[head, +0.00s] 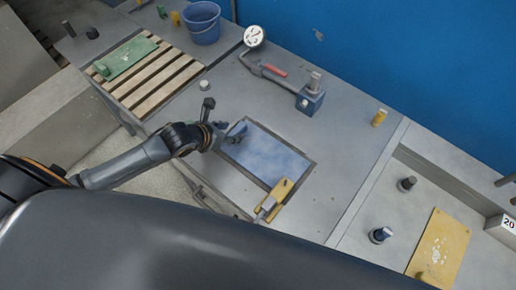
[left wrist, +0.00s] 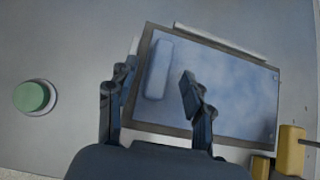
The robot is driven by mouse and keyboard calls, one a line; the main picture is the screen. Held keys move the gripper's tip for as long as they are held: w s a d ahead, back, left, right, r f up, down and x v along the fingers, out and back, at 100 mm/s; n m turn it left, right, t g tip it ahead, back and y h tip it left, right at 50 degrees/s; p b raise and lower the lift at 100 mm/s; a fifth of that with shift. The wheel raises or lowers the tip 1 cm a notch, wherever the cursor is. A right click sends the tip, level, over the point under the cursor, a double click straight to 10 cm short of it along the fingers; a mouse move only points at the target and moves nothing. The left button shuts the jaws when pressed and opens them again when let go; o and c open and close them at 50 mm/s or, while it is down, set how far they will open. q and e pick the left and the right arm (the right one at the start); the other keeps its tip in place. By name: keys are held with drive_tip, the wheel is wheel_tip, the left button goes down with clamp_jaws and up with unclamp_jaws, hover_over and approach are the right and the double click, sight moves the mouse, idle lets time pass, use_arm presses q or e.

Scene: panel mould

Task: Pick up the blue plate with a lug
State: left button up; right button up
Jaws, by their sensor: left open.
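The blue plate (head: 268,155) lies flat in a dark-edged recess on the grey bench. It also shows in the left wrist view (left wrist: 235,85), with its raised blue lug (left wrist: 158,70) near the left end. My left gripper (head: 226,132) is at the lug end of the plate in the head view and partly hides it. In the left wrist view the left gripper (left wrist: 157,78) is open, one finger to each side of the lug. I cannot tell whether the fingers touch the plate. My right gripper is not in view.
A yellow block with a metal clamp (head: 281,190) stands at the plate's near right edge. A blue block with a gauge arm (head: 310,98) is behind. A slatted rack (head: 165,80) with a green plate (head: 125,58) is far left. A yellow plate (head: 440,246) lies right.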

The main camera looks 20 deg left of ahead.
sight(236, 130)
use_arm(q)
drive_tip(key=shift+x, duration=1.7)
drive_tip(key=shift+r, duration=0.2)
clamp_jaws()
